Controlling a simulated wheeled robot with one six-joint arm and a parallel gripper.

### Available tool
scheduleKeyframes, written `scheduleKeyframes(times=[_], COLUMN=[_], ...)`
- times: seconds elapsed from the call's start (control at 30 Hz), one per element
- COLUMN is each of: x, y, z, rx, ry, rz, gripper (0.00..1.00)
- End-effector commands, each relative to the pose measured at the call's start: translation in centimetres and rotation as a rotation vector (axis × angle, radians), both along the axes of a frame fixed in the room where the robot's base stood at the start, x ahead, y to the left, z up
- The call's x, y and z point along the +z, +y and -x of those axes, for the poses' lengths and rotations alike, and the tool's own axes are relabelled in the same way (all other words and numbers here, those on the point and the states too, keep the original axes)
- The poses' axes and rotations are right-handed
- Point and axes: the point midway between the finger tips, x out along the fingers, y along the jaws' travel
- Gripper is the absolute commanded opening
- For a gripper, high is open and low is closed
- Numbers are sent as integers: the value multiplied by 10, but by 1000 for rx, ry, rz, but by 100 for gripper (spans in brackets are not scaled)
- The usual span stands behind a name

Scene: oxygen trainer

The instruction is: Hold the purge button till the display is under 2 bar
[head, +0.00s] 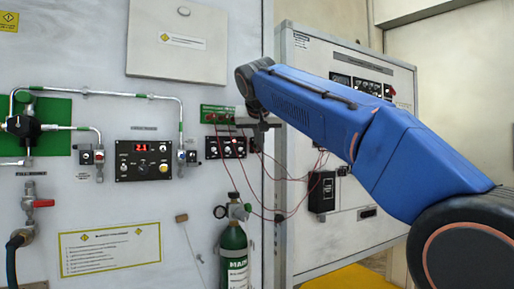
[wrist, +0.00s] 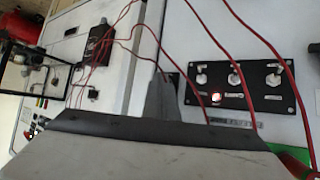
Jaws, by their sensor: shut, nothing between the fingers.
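The black control panel (head: 124,171) on the pale wall carries a red lit display (head: 143,147); its digits are too small to read surely. Below it are a pale round button (head: 142,169) and a yellow one (head: 164,168); I cannot read which is labelled purge. My gripper (head: 260,124) is right of this panel, apart from both buttons, near a smaller switch panel (head: 226,147). In the wrist view my gripper (wrist: 162,82) is shut and empty, left of a black panel with toggle switches (wrist: 237,85) and a lit lamp. The display is not seen there.
Red wires (head: 285,178) hang around my gripper from a green block (head: 217,114). A grey cabinet (head: 305,245) stands right. A green cylinder (head: 233,252) stands below. Pipes (head: 112,93) run above the display panel. The wall just below that panel is fairly clear.

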Motion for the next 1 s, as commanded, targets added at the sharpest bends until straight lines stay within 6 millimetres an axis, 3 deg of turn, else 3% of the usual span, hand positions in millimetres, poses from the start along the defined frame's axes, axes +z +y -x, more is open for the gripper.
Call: scheduleKeyframes(times=[1.0], x=[0], y=[-9], z=[13], rx=[0], ry=[0], rz=[0], gripper=[0])
